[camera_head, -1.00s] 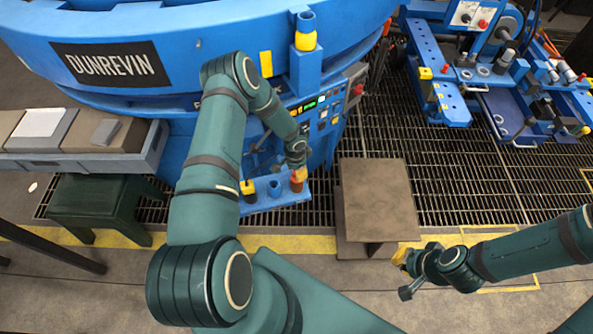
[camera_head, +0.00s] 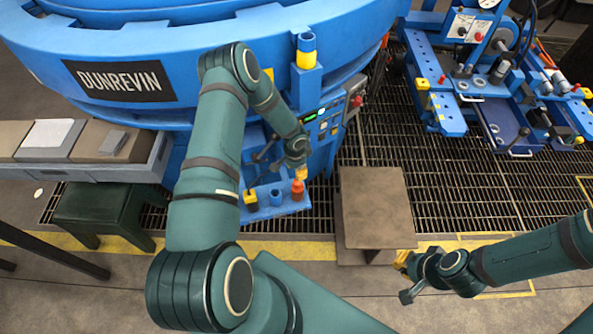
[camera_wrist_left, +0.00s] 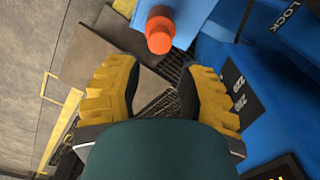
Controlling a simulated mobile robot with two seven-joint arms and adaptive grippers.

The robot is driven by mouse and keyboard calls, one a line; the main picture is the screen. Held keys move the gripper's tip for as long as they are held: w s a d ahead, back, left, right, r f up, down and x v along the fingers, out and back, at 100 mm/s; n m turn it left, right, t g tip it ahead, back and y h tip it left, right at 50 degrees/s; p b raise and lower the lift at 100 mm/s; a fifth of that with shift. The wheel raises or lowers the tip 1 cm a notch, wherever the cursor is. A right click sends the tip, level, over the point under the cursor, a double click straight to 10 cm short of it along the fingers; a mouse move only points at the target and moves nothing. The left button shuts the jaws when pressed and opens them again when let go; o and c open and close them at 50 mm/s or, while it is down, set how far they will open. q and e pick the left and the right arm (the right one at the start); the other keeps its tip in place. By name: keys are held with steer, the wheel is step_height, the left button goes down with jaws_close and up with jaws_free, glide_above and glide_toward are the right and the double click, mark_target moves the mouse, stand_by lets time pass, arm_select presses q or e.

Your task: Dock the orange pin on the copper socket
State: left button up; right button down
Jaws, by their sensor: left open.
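The orange pin (camera_head: 298,190) stands at the right end of a small blue shelf (camera_head: 290,208) on the front of the blue furnace. In the left wrist view the pin (camera_wrist_left: 159,35) shows just beyond the fingertips, between their lines. My left gripper (camera_head: 300,172) is above and behind the pin, partly hidden by its own wrist. Its yellow fingers (camera_wrist_left: 160,75) are apart with nothing between them. My right gripper (camera_head: 402,260) is at the lower right, near the brown plate, mostly hidden by its own arm. I cannot make out a copper-coloured socket.
A blue cup (camera_head: 276,196) and a yellow-and-black piece (camera_head: 250,198) stand left of the pin on the shelf. A control panel (camera_head: 325,122) is close behind my left gripper. A brown plate (camera_head: 378,207) stands to the right. Open floor grating (camera_head: 460,190) lies beyond it.

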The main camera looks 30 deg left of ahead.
arm_select(q)
steer(key=shift+r+p, duration=0.5)
steer(key=shift+r, duration=0.65)
